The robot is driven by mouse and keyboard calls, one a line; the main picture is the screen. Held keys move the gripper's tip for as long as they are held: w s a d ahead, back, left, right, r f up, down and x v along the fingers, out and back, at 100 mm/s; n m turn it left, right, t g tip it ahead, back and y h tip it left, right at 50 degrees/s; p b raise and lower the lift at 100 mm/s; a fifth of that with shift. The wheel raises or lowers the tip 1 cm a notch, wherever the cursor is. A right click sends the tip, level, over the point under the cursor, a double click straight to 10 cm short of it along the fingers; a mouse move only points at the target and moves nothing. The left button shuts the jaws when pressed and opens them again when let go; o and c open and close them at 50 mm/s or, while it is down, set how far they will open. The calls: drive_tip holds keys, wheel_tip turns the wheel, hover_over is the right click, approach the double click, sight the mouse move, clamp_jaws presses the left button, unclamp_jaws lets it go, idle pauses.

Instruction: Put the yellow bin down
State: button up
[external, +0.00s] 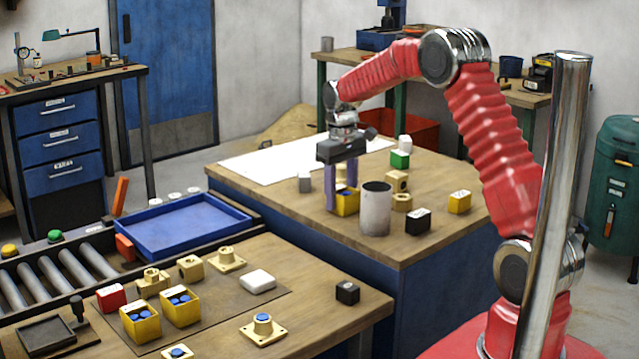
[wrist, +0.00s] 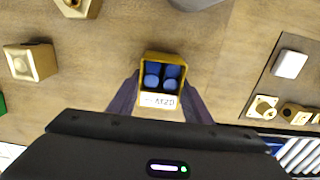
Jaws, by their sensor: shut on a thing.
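A small yellow bin (external: 347,203) is between the two purple fingers of my gripper (external: 341,190) at the rear workbench, partly hidden by a grey cylinder. In the wrist view the yellow bin (wrist: 161,58) holds several blue round pieces and has a white label reading M20 on one side. My gripper (wrist: 160,95) is shut on the bin, with one finger along each side. The bin is at or just above the wooden top; I cannot tell whether it touches.
The grey cylinder (external: 375,209) stands close to the right of the bin. A black block (external: 418,221), a yellow block (external: 459,202) and brass parts (external: 397,181) are nearby. A white sheet (external: 285,160) lies behind.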

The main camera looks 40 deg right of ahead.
drive_tip(key=o, duration=1.1)
drive_tip(key=shift+r, duration=0.1)
wheel_tip(320, 180, up, 12)
idle(0.7)
